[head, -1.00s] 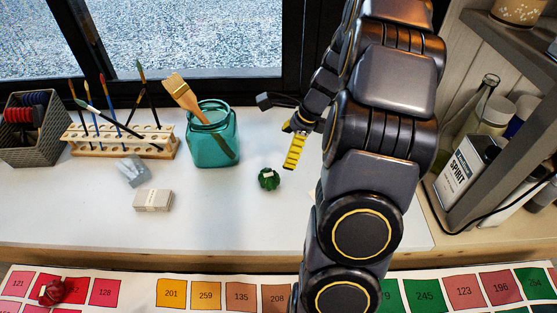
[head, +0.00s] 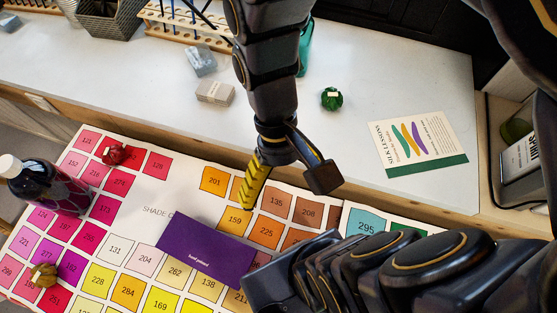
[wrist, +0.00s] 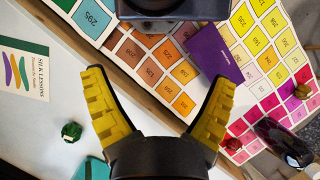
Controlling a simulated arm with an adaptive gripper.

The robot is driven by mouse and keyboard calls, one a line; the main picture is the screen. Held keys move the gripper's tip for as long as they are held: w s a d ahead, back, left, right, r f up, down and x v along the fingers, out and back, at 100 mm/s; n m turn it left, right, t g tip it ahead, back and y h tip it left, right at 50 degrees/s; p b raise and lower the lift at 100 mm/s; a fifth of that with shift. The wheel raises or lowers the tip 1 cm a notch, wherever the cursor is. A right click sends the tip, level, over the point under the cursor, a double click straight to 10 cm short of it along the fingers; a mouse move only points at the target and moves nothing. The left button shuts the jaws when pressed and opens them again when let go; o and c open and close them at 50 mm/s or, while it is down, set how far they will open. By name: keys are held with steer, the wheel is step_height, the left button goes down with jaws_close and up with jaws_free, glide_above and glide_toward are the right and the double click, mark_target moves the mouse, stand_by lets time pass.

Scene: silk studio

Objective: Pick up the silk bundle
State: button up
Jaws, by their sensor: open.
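Three small tied silk bundles show. A green one (head: 331,99) sits on the white counter. A red one (head: 114,154) and an olive-gold one (head: 44,275) lie on the shade chart (head: 150,212) at the left. My gripper (head: 288,181) is open and empty, above the right-hand orange and brown squares, apart from all three bundles. In the wrist view its yellow-padded fingers (wrist: 160,82) are spread wide. The green bundle (wrist: 71,131) shows outside the fingers at lower left there, the red (wrist: 232,146) at lower right and the olive-gold (wrist: 302,91) at the right edge.
A dark capped bottle (head: 50,186) stands on the chart beside the red bundle. A purple card (head: 206,251) lies mid-chart. On the counter are a booklet (head: 420,143), a pale block (head: 215,92), a grey piece (head: 200,60) and a wooden rack (head: 180,38). The middle counter is clear.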

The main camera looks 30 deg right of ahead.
steer(key=r+t, duration=0.2)
steer(key=r+n+t, duration=0.1)
steer(key=shift+s+d+r+h, duration=0.2)
steer(key=shift+s+r+h, duration=0.1)
steer(key=shift+h, duration=0.1)
steer(key=shift+o, duration=0.6)
steer(key=shift+w, duration=0.1)
